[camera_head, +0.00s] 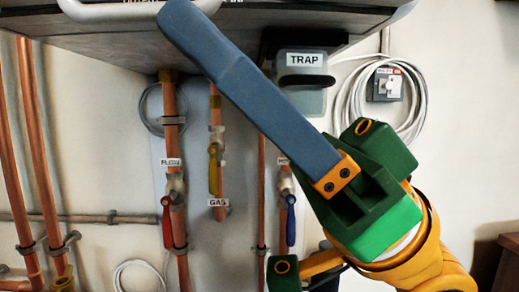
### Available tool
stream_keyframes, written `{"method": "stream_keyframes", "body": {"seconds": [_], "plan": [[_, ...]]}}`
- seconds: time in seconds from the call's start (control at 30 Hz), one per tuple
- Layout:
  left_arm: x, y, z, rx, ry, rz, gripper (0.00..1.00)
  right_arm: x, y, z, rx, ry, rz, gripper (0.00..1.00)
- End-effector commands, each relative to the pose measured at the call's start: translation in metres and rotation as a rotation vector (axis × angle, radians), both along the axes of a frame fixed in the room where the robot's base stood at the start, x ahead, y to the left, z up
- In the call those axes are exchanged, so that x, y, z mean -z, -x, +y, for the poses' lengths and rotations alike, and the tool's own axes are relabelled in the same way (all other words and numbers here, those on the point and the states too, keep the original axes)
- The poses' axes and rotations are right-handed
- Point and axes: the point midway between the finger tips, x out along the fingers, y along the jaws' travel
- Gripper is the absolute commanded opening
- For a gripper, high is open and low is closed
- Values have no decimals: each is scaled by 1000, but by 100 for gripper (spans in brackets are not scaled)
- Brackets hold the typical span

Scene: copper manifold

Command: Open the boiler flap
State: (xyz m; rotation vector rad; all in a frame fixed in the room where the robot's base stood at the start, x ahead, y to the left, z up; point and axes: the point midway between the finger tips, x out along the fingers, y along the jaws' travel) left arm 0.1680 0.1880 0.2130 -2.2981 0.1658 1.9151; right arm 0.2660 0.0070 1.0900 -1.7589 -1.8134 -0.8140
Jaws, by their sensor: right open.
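The boiler's dark underside (110,48) hangs across the top of the view. A white curved bar (110,12) runs along its front edge, cut off by the top of the frame. I cannot tell for sure which part is the flap or whether it is open. My right gripper (195,38), with a green body and a long blue-grey finger, reaches up from the lower right. The fingertip overlaps the white bar in the picture; I cannot tell if they touch. The gripper is open and holds nothing visible. My left gripper is not in view.
A grey box labelled TRAP (304,60) hangs under the boiler. Copper pipes with a red valve lever (166,222), a yellow lever (213,170) and a blue lever (291,222) run below. A coiled white hose (350,100) hangs by a wall switch (384,86).

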Motion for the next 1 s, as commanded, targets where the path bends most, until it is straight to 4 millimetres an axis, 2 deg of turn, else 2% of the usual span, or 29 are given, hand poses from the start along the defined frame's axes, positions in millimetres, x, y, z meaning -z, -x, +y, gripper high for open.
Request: {"method": "stream_keyframes", "body": {"seconds": [0.03, 0.23, 0.57, 0.6, 0.77, 0.8, 0.83, 0.87, 0.93, 0.97, 1.0], "plan": [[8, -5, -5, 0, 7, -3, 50, 9, 0, -3, 2, -1, -2, 43], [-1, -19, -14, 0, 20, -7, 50, 17, -1, -16, -3, -5, 4, 43], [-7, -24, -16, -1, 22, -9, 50, 21, -1, -23, -2, -2, -1, 43], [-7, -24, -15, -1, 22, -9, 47, 21, -1, -23, -2, -2, -1, 43], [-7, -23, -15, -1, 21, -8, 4, 22, -2, -23, 0, -3, 1, 43], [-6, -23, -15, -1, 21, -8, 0, 25, -10, -23, 15, -4, 15, 43], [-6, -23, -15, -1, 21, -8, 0, 30, -23, -24, 39, -6, 38, 43], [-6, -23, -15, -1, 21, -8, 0, 39, -42, -25, 77, -7, 74, 43], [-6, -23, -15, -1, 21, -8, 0, 82, -111, -28, 217, 12, 207, 43], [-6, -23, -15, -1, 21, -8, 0, 111, -145, -31, 295, 33, 282, 43], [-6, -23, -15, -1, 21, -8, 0, 159, -187, -36, 400, 78, 388, 43]]}}
